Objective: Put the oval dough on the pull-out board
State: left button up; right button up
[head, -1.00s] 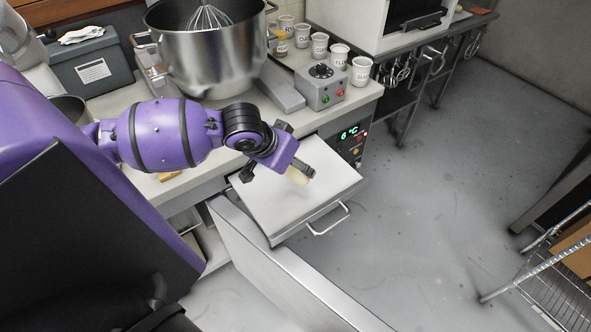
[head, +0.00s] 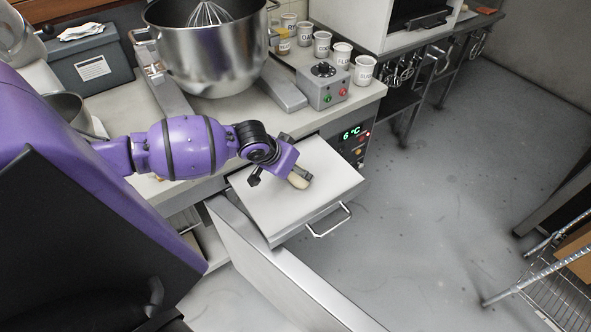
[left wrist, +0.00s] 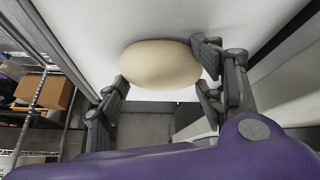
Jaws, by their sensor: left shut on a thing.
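The gripper is over the pull-out board (head: 315,210), a pale slab with a metal handle that extends from under the counter. The dough is low over the board; I cannot tell whether it touches. My right gripper is not in view.
A steel mixing bowl (head: 205,60) with a whisk, a control box (head: 324,86) and several labelled cups (head: 342,52) stand on the counter. An open metal door (head: 270,262) stands just in front of the board. A wire rack (head: 545,285) is at the right.

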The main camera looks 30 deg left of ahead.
pick_arm(q)
jog(key=shift+f, duration=0.1)
jog(key=o, duration=0.5)
jog(key=shift+c, duration=0.2)
jog(key=o, duration=0.4)
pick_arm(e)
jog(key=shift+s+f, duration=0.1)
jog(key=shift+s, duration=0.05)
pick_arm(q)
jog(key=shift+p+v, duration=0.75)
jog(key=shift+v, duration=5.35)
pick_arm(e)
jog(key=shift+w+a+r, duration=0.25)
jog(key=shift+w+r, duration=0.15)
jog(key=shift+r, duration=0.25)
